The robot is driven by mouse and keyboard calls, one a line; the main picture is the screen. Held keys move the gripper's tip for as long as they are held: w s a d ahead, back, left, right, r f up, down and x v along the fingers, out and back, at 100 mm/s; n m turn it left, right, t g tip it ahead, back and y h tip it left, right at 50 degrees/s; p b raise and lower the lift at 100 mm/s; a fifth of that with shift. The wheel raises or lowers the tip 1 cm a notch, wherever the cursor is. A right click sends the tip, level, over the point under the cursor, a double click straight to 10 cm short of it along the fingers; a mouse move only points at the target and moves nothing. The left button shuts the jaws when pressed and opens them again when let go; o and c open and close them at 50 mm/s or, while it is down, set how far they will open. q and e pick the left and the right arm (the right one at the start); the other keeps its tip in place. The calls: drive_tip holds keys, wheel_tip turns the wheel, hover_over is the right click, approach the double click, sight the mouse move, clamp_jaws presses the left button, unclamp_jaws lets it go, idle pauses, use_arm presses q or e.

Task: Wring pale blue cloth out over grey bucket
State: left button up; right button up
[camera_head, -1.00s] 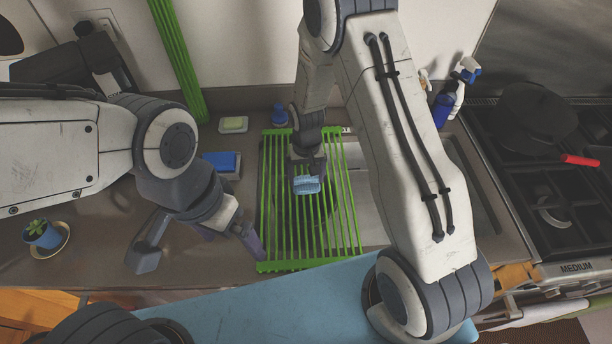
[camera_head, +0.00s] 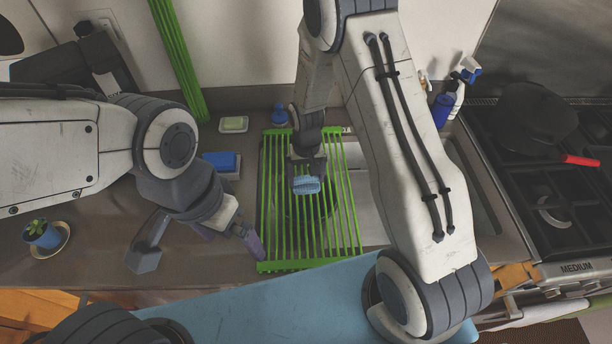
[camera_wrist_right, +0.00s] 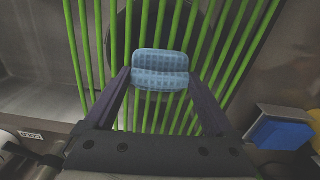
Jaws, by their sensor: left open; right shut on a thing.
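The pale blue cloth (camera_head: 306,185) is a small folded bundle above the green bars of the sink rack. My right gripper (camera_head: 307,174) is shut on it. In the right wrist view the cloth (camera_wrist_right: 160,70) sits between the two fingertips, with a crease across its middle. A dark grey round bucket (camera_wrist_right: 204,28) shows below the bars behind the cloth, partly hidden by bars and cloth. My left gripper (camera_head: 231,244) is open and empty, low at the left edge of the rack and apart from the cloth.
The green rack (camera_head: 350,215) lies across the sink. A potted plant (camera_head: 42,234) is at far left. The stove (camera_head: 560,200) is at right.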

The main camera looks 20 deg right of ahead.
drive_tip(key=shift+s, duration=0.15)
idle(0.4)
wheel_tip(320, 180, up, 8)
drive_tip(key=p, duration=0.6)
idle(0.6)
